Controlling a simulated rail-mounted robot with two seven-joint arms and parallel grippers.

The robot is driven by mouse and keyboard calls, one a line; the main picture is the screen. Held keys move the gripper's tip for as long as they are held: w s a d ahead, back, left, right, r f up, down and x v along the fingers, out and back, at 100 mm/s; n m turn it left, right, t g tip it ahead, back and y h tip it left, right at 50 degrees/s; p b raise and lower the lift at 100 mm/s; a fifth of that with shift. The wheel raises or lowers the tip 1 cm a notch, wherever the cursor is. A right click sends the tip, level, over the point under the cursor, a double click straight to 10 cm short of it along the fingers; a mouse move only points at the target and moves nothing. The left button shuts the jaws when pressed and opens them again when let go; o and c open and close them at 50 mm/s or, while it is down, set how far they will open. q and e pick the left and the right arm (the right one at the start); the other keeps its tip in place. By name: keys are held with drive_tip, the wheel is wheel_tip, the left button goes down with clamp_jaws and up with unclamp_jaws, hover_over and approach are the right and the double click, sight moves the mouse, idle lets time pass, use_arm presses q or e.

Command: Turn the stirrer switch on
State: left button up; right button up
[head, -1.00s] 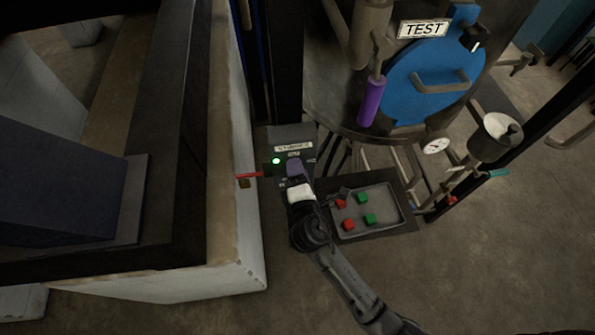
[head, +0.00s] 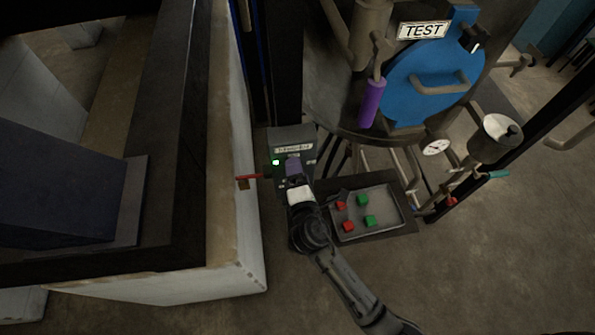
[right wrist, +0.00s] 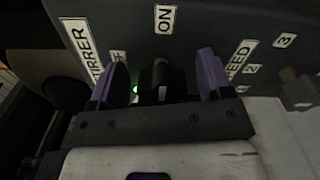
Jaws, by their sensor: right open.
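The stirrer control box (head: 305,140) is dark grey, with a white label and a lit green lamp (head: 276,162). In the right wrist view the panel reads STIRRER, OFF, ON and SPEED. A black switch knob (right wrist: 158,78) with a brownish tip stands below the ON label (right wrist: 164,19). My right gripper (head: 293,166) is at the box front. In the wrist view its purple fingers (right wrist: 164,77) are open on both sides of the knob, with gaps beside it. Whether they touch it lower down is hidden. My left gripper is not in view.
A second knob (right wrist: 298,92) with numbers is at the right of the panel. A tray (head: 399,217) with red and green cubes lies right of my arm. A pale wall (head: 236,220) and a red lever (head: 249,177) are close on the left. The blue TEST hatch (head: 415,85) is above.

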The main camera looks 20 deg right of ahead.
drive_tip(key=shift+s, duration=0.1)
drive_tip(key=b+v, duration=0.2)
drive_tip(key=v, duration=1.1)
drive_tip(key=shift+s, duration=0.35)
